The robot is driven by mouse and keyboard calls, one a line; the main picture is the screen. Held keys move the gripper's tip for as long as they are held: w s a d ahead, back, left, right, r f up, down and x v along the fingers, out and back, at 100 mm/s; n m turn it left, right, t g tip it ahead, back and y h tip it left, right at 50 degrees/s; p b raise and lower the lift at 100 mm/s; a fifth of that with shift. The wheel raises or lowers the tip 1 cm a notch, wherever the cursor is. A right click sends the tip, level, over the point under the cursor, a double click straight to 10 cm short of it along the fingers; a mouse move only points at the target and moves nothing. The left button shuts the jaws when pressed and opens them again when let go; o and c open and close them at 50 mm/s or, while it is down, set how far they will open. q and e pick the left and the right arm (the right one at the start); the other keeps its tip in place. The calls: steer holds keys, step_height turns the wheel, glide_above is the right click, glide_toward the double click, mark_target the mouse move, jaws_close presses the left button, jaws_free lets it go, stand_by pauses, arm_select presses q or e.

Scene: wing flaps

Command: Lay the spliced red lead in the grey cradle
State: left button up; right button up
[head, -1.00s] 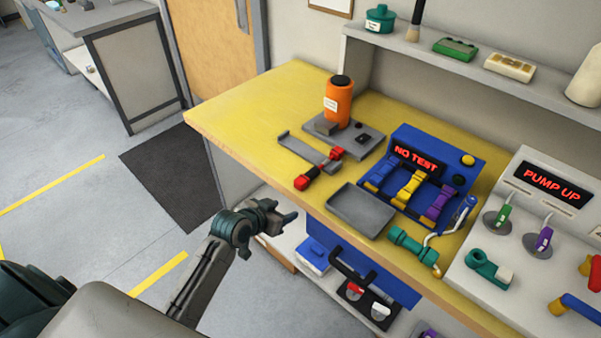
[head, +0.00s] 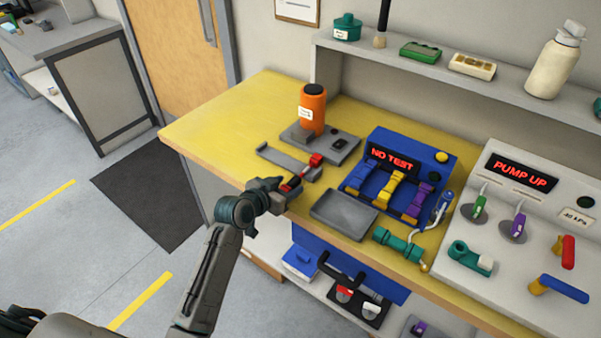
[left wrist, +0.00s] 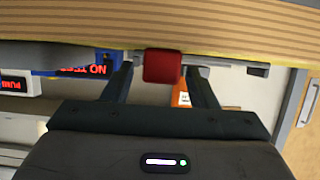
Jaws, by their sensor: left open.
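The red lead (head: 315,160) lies near the front edge of the yellow bench, with red ends and a dark middle. A flat grey bracket with a raised end (head: 275,157) lies beside it, and a shallow grey tray (head: 344,214) sits to its right; I cannot tell which is the cradle. My left gripper (head: 283,188) is open at the lead's near end and partly hides it. In the left wrist view a red end block (left wrist: 163,67) shows between the spread fingers (left wrist: 158,74); contact is not clear. My right gripper is out of view.
An orange bottle (head: 312,108) stands on a grey base behind the lead. The blue "NO TEST" unit (head: 408,150) is right of it, with a teal connector (head: 398,243) in front. A white "PUMP UP" panel (head: 520,170) stands further right. The bench's left end is clear.

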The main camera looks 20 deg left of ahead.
mark_target(301, 176)
arm_select(q)
steer(key=shift+x, duration=1.3)
steer(key=shift+s, duration=0.1)
jaws_close()
steer(key=shift+r, duration=0.25)
